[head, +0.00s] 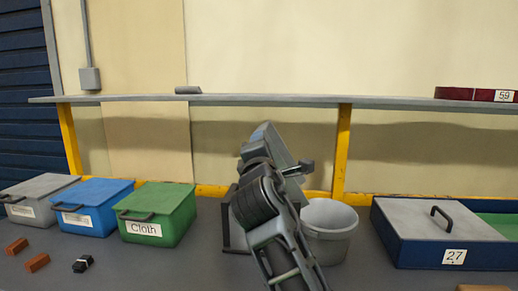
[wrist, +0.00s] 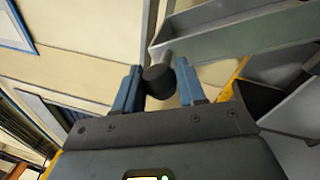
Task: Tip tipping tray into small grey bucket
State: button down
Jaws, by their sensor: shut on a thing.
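The small grey bucket (head: 328,232) stands upright on the bench, just right of my arm in the head view. The grey tipping tray (wrist: 235,32) has a short stem and dark round knob (wrist: 158,82). My gripper (wrist: 158,88) has its blue fingers on either side of this knob and is shut on it. In the head view a tilted grey piece (head: 283,150), seemingly the tray, shows above the bench behind my arm, up and left of the bucket. My arm hides much of it. I cannot see the tray's contents.
A dark frame (head: 229,232) stands behind my arm, left of the bucket. Grey, blue (head: 95,210) and green (head: 158,215) lidded boxes stand at left. A blue case (head: 425,240) marked 27 is at right. A shelf (head: 250,98) runs above.

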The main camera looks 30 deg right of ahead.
jog(key=shift+s+d, duration=0.1)
jog(key=shift+d, duration=0.1)
jog(key=c, duration=0.7)
grip_release()
jog(key=shift+a, duration=0.1)
jog(key=shift+b+v, duration=0.65)
jog(key=shift+v, duration=3.25)
